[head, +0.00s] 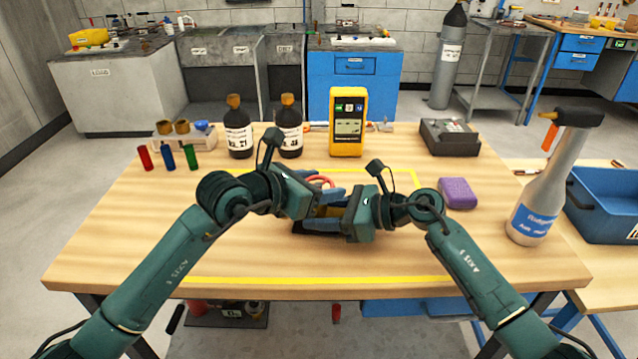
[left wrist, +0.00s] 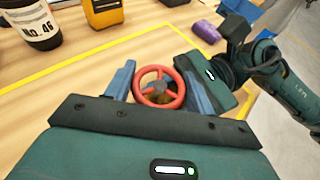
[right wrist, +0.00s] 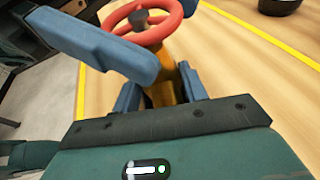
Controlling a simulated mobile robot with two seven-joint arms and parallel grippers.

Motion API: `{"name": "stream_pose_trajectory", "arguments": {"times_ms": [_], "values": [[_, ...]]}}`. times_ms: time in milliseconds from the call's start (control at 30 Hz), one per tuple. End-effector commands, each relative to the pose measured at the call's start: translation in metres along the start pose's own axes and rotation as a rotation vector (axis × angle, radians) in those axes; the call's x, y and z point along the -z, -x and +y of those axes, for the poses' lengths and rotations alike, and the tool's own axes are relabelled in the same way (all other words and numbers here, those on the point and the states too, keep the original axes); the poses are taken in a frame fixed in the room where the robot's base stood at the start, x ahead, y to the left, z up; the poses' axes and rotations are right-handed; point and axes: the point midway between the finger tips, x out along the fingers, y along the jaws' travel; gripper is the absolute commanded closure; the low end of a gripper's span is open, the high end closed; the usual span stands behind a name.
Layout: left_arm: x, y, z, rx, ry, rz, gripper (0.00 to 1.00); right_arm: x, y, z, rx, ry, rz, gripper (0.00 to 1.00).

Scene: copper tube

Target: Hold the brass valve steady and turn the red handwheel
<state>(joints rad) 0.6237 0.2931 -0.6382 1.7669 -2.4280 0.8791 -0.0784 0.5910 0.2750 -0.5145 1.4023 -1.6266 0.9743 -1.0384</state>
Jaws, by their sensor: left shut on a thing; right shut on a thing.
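The red handwheel (head: 321,180) sits on top of the brass valve at the middle of the table. In the left wrist view the handwheel (left wrist: 150,91) lies between the two blue fingers of my left gripper (left wrist: 160,85), which is shut on its rim. In the right wrist view the brass valve (right wrist: 161,92) stands below the wheel (right wrist: 150,32), and my right gripper (right wrist: 158,95) is shut around its body. A blue left finger crosses that view beside the wheel. In the head view both grippers meet there and hide most of the valve.
Two dark bottles (head: 238,130) and a yellow meter (head: 348,122) stand behind the grippers. A purple block (head: 457,193) lies to the right, and a spray bottle (head: 543,190) stands at the right edge. Small coloured cylinders (head: 168,157) stand at the left. The front of the table is clear.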

Motion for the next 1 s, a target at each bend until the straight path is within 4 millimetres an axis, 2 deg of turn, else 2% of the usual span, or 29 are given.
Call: {"name": "stream_pose_trajectory", "arguments": {"times_ms": [67, 100, 367, 667, 767, 1000], "values": [[0.001, 0.000, 0.000, 0.001, 0.002, 0.004, 0.69, -0.002, 0.001, -0.001, 0.003, 0.000, -0.005, 0.70], [0.001, 0.000, 0.000, 0.001, 0.002, 0.004, 0.45, -0.002, 0.001, -0.001, 0.003, 0.000, -0.005, 0.70], [0.001, 0.000, 0.000, 0.001, 0.001, 0.002, 0.24, -0.002, 0.001, -0.001, 0.003, 0.001, -0.005, 0.70], [0.000, 0.004, 0.000, 0.001, 0.000, 0.000, 0.24, -0.002, 0.001, -0.001, 0.002, 0.001, -0.004, 0.70], [0.000, 0.015, 0.001, -0.001, -0.002, 0.001, 0.24, -0.002, 0.001, -0.001, 0.002, 0.001, -0.004, 0.70], [0.001, 0.065, 0.000, 0.000, -0.003, 0.003, 0.24, -0.002, 0.000, -0.001, 0.002, 0.001, -0.004, 0.70]]}}
